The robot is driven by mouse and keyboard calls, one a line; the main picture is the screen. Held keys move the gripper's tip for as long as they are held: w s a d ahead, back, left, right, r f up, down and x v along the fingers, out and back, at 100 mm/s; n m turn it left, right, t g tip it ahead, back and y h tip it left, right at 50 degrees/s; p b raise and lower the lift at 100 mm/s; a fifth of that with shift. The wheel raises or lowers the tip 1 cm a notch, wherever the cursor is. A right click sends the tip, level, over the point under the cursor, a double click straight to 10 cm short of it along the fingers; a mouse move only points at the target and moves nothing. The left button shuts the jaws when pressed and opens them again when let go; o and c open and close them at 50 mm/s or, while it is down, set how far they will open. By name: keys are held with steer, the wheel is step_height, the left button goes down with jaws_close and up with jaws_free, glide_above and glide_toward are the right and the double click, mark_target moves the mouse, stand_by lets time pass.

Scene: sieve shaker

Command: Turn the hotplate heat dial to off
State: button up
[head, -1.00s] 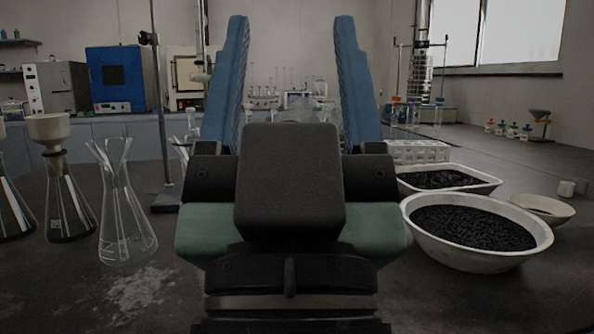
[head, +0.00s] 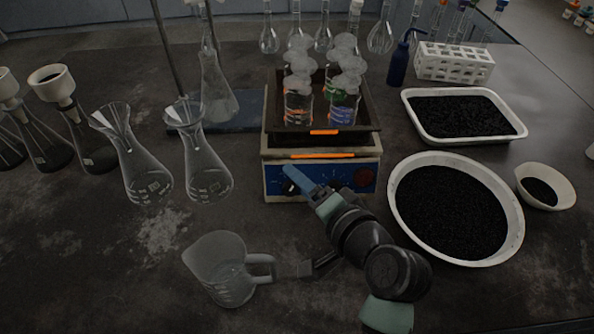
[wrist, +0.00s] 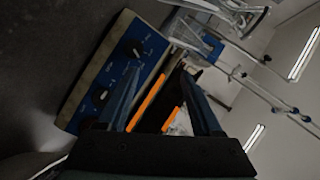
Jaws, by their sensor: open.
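The hotplate (head: 275,152) stands mid-table with several steaming beakers (head: 342,106) in the dark tray on top. Its blue front panel (head: 273,181) has a dark knob (head: 289,187) at the left and a dark reddish round part (head: 363,179) at the right. In the wrist view, the panel lies tilted at the left with one knob (wrist: 134,50) high and another (wrist: 102,95) lower. Their labels are unreadable. My gripper (head: 294,175) is open and empty, its fingertips close in front of the panel beside the left knob. Contact cannot be told. My fingers (wrist: 162,72) cover part of the panel.
A glass jug (head: 222,268) stands on the table left of my arm. Several flasks (head: 207,170) stand to the left, and a white bowl (head: 513,222) and a tray (head: 408,115) of black grains to the right. Bare table lies at front left.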

mark_target(293, 193)
steer(key=s+f+m, duration=0.1)
steer(key=s+d+f+m+y, duration=0.1)
steer(key=s+f+m, duration=0.1)
steer(key=s+d+f+m+y, duration=0.1)
steer(key=f+m, duration=0.1)
steer(key=shift+s+d, duration=0.1)
steer(key=shift+s, duration=0.05)
steer(key=s+d+m+t, duration=0.1)
steer(key=m, duration=0.1)
steer(key=s+d+f+m, duration=0.1)
steer(key=m, duration=0.1)
steer(key=s+d+f+m+t+y, duration=0.1)
steer(key=shift+s+m+t, duration=0.3)
steer(key=shift+s+m, duration=0.05)
steer(key=shift+m, duration=0.05)
steer(key=shift+s+d+m, duration=0.2)
steer(key=shift+m, duration=0.2)
steer(key=x, duration=1.2)
steer(key=shift+w+a+r, duration=0.1)
steer(key=shift+w+r, duration=0.15)
steer(key=shift+w, duration=0.15)
jaws_close()
